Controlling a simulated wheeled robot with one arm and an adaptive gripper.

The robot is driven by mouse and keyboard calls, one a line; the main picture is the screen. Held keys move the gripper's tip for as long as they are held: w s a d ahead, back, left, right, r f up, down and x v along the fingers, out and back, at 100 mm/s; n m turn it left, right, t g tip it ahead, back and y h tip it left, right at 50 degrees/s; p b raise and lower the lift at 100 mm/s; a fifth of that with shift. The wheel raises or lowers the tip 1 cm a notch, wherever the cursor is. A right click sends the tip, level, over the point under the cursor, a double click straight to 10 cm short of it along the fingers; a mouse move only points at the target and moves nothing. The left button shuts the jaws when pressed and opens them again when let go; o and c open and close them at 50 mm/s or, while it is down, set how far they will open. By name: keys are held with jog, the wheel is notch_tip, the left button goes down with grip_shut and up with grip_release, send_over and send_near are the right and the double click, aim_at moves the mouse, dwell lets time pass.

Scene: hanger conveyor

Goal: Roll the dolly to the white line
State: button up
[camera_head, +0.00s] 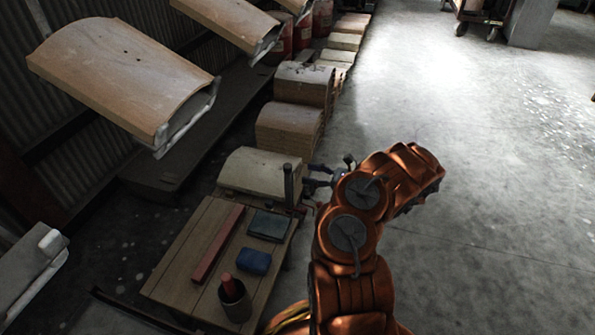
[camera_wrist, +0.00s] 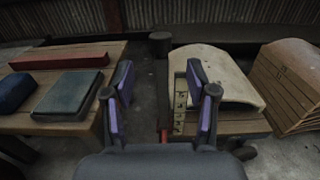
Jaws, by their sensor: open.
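The dolly appears to be the low wooden platform (camera_wrist: 225,127) with a dark wheel, seen right of centre in the wrist view. A pale curved panel (camera_wrist: 228,80) lies on it and also shows in the head view (camera_head: 262,171). A dark upright post (camera_wrist: 162,85) with a round cap stands at its left side, and it shows in the head view (camera_head: 288,186). My gripper (camera_head: 319,176) is open beside the post. In the wrist view its purple-padded fingers (camera_wrist: 160,80) stand either side of the post, apart from it. I cannot make out a white line.
Stacks of curved panels (camera_head: 288,127) line the wall. Large panels (camera_head: 120,75) hang overhead at left. Open concrete floor (camera_head: 480,130) lies right.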

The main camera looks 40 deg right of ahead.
jog(key=shift+v, duration=1.8)
